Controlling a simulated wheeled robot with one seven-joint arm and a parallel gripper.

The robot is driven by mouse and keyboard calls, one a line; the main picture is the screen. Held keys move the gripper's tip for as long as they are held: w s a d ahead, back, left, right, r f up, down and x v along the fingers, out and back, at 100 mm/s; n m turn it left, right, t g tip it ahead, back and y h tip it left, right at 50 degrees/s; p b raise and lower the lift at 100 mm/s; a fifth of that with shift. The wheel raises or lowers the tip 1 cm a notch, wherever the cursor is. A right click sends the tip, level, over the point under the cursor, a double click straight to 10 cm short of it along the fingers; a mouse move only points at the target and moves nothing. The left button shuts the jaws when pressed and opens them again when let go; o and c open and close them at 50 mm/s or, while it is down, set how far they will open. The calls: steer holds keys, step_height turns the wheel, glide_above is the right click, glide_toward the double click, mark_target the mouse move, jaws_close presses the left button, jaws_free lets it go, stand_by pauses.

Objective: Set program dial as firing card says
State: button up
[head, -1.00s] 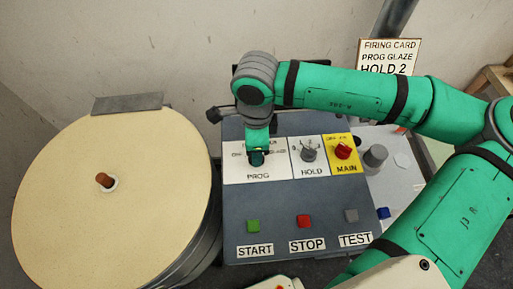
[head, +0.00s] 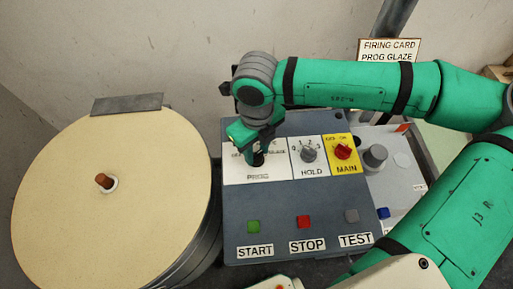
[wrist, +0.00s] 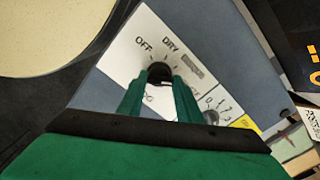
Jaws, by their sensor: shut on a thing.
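The program dial (wrist: 160,72) is a dark knob on a white plate marked OFF, DRY and further labels too blurred or covered to read. My gripper (wrist: 160,84) has one finger on each side of the dial and is shut on it. In the head view my gripper (head: 256,158) points down onto the PROG plate (head: 232,175) and hides most of the dial. Which mark the dial points at cannot be told. The firing card (head: 389,50) at the back reads PROG GLAZE; my arm covers its lower part.
START (head: 253,226), STOP (head: 303,221) and TEST (head: 351,215) buttons sit below on the panel. A round kiln with a cream lid (head: 110,225) stands at left.

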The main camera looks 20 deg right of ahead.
mark_target(257, 154)
steer(key=shift+m, duration=1.2)
steer(key=shift+s, duration=0.1)
steer(key=o, duration=1)
steer(key=shift+o, duration=0.2)
steer(key=shift+r, duration=0.1)
steer(key=shift+r, duration=0.4)
step_height(257, 154, up, 10)
steer(key=shift+f, duration=0.1)
